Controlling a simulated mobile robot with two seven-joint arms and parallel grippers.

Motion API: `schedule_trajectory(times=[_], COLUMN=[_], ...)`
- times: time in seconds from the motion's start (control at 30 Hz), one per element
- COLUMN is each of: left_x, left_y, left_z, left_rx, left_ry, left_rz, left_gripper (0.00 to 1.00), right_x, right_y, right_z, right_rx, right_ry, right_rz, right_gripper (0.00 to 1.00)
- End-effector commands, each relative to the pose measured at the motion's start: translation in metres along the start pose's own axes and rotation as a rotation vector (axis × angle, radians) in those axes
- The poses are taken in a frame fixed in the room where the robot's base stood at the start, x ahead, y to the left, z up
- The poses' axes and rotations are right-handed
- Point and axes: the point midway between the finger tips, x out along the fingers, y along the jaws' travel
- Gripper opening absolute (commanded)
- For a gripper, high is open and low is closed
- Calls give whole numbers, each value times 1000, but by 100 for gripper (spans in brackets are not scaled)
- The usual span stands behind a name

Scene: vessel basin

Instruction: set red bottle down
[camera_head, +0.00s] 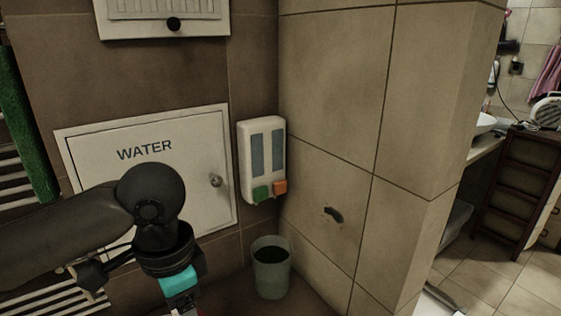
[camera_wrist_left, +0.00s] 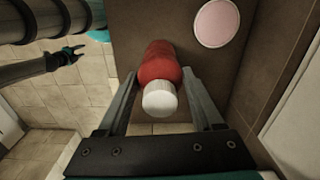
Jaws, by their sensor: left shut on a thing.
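The red bottle (camera_wrist_left: 160,65) has a white cap (camera_wrist_left: 160,99) that faces the left wrist camera. It sits between the two fingers of my left gripper (camera_wrist_left: 164,100), which is shut on it. A brown surface lies behind the bottle; I cannot tell whether the bottle touches it. In the head view my left arm comes in from the left, with a teal part at its wrist. The fingertips and most of the bottle are out of that view at the bottom edge.
A grey-green cup (camera_head: 271,268) stands in the corner below a wall dispenser (camera_head: 262,160). A WATER hatch (camera_head: 150,165) is behind my left arm. A tiled wall (camera_head: 335,120) closes off the right side. A round pale pink disc (camera_wrist_left: 216,22) lies near the bottle.

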Motion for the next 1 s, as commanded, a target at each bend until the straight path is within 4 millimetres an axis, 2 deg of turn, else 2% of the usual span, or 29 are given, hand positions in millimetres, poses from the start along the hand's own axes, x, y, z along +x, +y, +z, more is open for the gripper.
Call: schedule_trajectory(times=[0.3,0.5,0.7,1.0], left_x=[24,33,36,36], left_y=[-5,-8,-9,-10], left_z=[9,13,15,15], left_rx=[-522,-773,-890,-905], left_ry=[1,1,1,3], left_rz=[-1,0,-1,-2], left_gripper=[0,0,0,0], right_x=[22,31,34,33], right_y=[-1,-1,-1,-1], right_z=[2,3,3,3], right_rx=[0,0,0,0], right_ry=[0,0,0,0], right_rz=[0,0,0,0], right_gripper=[50,50,50,50])
